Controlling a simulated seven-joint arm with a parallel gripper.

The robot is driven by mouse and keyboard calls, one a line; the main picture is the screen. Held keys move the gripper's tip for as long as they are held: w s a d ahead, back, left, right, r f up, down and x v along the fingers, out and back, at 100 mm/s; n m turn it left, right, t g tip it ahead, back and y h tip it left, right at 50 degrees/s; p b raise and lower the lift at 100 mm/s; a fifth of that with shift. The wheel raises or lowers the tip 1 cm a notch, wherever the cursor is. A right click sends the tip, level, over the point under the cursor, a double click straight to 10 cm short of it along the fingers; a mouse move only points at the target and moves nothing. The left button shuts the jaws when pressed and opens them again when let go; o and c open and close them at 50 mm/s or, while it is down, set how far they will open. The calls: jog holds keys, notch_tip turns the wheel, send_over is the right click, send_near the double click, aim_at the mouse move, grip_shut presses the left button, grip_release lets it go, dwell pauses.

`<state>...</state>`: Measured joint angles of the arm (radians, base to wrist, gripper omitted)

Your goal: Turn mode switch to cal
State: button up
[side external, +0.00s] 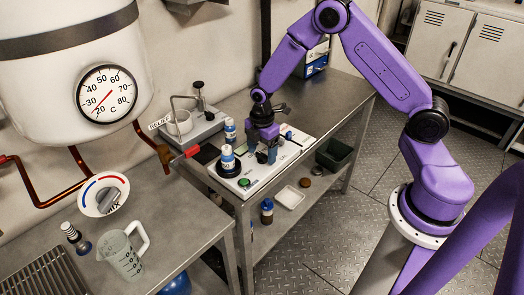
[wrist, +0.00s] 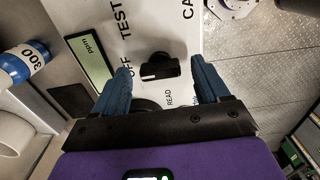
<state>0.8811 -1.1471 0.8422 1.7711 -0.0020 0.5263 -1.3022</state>
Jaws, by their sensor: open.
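The mode switch (wrist: 160,67) is a black knob on a white instrument panel (wrist: 170,25) in the wrist view. A small white mark shows on its left end, towards the OFF label. The TEST label is above it to the left, and the partly cut-off CAL label is at the top right. My gripper (wrist: 162,70) is open, its blue fingers on either side of the knob, with visible gaps. In the side external view my gripper (side external: 267,153) is low over the panel (side external: 243,183) and hides the knob. I cannot tell the fingertips' exact height.
A bottle (side external: 228,160) stands in a black holder on the panel, with another bottle (side external: 230,130) behind. The bench (side external: 335,100) is clear to the right.

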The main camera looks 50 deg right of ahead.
jog(key=shift+f, duration=0.1)
jog(key=c, duration=1.1)
jog(key=shift+o, duration=0.2)
jog(key=shift+m, duration=0.4)
jog(key=m, duration=0.4)
jog(key=shift+m, duration=0.4)
jog(key=m, duration=1.2)
jog(key=shift+m, duration=0.4)
jog(key=m, duration=0.5)
jog(key=shift+m, duration=0.4)
